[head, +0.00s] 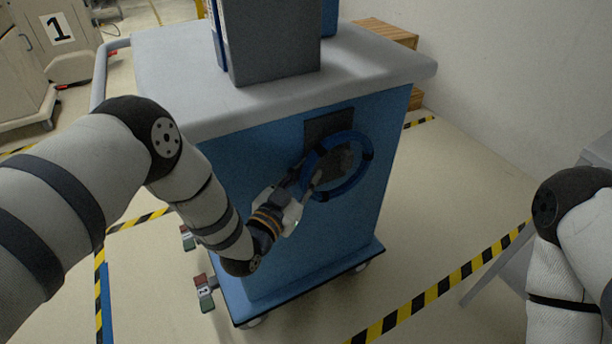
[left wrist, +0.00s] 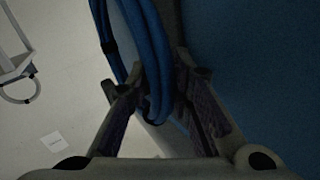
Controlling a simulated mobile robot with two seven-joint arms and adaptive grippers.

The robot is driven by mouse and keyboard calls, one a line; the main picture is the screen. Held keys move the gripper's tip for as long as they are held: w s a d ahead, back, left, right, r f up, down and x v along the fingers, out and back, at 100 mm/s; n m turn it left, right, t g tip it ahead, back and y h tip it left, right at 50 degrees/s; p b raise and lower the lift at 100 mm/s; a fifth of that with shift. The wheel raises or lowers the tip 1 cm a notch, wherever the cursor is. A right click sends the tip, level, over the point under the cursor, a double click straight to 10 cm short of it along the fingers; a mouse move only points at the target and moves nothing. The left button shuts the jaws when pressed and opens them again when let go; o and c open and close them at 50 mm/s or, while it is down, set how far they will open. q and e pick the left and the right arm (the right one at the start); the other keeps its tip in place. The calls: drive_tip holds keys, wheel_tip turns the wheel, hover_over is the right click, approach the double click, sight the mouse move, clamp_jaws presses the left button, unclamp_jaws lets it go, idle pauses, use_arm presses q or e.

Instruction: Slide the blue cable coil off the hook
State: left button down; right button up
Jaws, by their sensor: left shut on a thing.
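The blue cable coil (head: 367,172) hangs as a ring against the dark hook plate (head: 318,130) on the side of the blue cart. My left gripper (head: 308,181) is at the near left side of the ring and is shut on the coil. In the left wrist view the coil's strands (left wrist: 152,70) run down between the two fingers of my left gripper (left wrist: 160,100). The hook itself is hard to make out inside the ring. My right gripper is not in view; only part of my right arm shows at the right edge.
The cart (head: 230,165) has a grey top bearing a grey box (head: 272,45). Wooden crates (head: 385,33) stand behind it by the wall. Yellow-black tape (head: 440,287) marks the floor. A grey surface (head: 500,262) stands at the right. Floor between it and the cart is clear.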

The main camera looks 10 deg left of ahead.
use_arm(q)
drive_tip(key=shift+r, duration=0.65)
drive_tip(key=shift+s+d+p, duration=0.35)
drive_tip(key=shift+s+d, duration=0.2)
drive_tip(key=shift+s, duration=0.05)
drive_tip(key=s+d+p, duration=0.1)
drive_tip(key=s+d, duration=0.4)
drive_tip(key=s, duration=0.1)
drive_tip(key=shift+s+p, duration=0.4)
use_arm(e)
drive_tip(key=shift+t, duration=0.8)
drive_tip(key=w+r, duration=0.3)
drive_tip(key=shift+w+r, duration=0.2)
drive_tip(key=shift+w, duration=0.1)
use_arm(q)
drive_tip(key=shift+a+f, duration=0.1)
drive_tip(key=shift+f, duration=0.05)
